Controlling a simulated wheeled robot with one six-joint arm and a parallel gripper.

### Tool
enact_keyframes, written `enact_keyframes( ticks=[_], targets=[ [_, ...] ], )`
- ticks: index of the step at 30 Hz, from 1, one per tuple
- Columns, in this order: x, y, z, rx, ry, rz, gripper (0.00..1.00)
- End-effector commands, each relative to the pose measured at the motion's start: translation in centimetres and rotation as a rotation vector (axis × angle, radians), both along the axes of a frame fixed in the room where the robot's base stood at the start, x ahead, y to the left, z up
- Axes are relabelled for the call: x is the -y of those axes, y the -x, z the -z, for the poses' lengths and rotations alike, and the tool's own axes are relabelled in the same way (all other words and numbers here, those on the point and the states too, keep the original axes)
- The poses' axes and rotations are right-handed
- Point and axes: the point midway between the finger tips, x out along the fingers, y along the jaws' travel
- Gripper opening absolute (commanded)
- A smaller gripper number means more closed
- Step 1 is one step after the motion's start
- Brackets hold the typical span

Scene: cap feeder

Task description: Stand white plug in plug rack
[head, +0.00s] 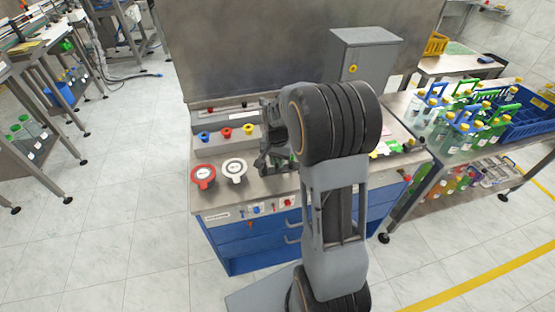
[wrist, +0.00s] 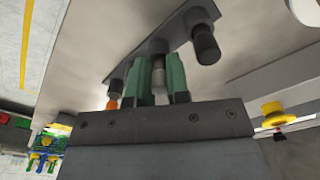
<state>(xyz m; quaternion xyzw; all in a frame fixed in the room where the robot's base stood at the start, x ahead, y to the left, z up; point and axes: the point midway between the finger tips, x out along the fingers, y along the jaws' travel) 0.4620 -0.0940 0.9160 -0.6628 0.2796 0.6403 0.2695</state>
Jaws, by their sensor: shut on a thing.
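In the wrist view, my gripper (wrist: 160,82) has green fingers closed on a pale grey-white cylinder, the white plug (wrist: 158,76). The fingers cover much of it. A grey strip, the plug rack (wrist: 134,66), lies just beyond the fingertips, with a dark plug (wrist: 205,44) at its upper right and an orange-tipped one (wrist: 112,103) at lower left. The plug overlaps the strip in the picture; I cannot tell whether it touches or is seated. In the head view, my gripper (head: 272,140) is over the bench, partly hidden by my arm, and the white plug cannot be made out.
Blue (head: 204,135), red (head: 226,132) and yellow (head: 248,129) knobs sit on a grey box left of my gripper. A grey cabinet (head: 365,58) stands behind. Bottles (head: 460,130) crowd the right-hand table.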

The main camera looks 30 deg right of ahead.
Motion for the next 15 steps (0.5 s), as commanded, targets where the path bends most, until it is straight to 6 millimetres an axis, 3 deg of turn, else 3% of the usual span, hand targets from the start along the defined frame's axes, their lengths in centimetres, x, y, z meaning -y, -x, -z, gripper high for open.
enact_keyframes(
  ticks=[5,6,15],
  targets=[
    [0.00,0.00,-0.01,0.000,0.000,0.000,0.00],
    [0.00,0.00,-0.01,0.000,0.000,0.000,0.20],
    [0.00,0.00,-0.02,0.000,0.000,0.000,0.46]
  ],
)
